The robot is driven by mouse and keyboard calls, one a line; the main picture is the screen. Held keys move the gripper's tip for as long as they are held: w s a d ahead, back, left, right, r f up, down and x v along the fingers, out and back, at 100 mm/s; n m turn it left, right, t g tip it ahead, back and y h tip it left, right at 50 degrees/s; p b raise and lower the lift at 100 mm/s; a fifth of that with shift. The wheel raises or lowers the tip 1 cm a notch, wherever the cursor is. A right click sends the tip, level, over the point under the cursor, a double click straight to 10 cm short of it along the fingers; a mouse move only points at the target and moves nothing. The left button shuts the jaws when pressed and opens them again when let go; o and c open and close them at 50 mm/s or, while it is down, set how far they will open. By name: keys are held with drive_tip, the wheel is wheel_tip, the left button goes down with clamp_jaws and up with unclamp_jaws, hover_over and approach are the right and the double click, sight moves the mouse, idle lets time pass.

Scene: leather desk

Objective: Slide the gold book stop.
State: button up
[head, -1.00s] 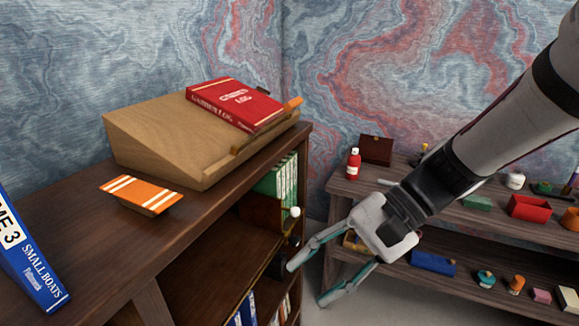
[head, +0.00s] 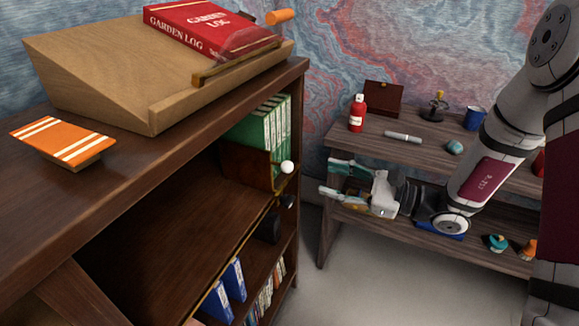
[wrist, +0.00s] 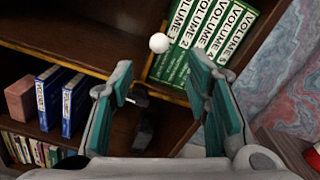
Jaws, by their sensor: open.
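The book stop is a brown panel with a gold edge (head: 248,169) and a white ball knob (head: 287,167), standing against the green volumes (head: 268,128) on the bookcase's upper inner shelf. The knob (wrist: 159,43) shows in the wrist view, between and beyond my fingers, at the left of the volumes (wrist: 203,35). My gripper (head: 327,177) is open and empty, with teal fingers pointing left toward the shelf. It is to the right of the knob and apart from it. In the wrist view my gripper (wrist: 163,78) has its fingers spread on either side below the knob.
The dark bookcase (head: 110,200) has a gold rail along its shelf edge. Blue binders (head: 222,298) stand on the lower shelf. A slanted wooden stand (head: 120,75) with a red book (head: 205,28) is on top. A cluttered desk (head: 420,150) stands behind my arm.

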sight(286, 166)
drive_tip(key=b+x, duration=0.1)
drive_tip(key=x, duration=1)
drive_tip(key=shift+w+a, duration=0.1)
drive_tip(key=shift+a, duration=0.25)
clamp_jaws()
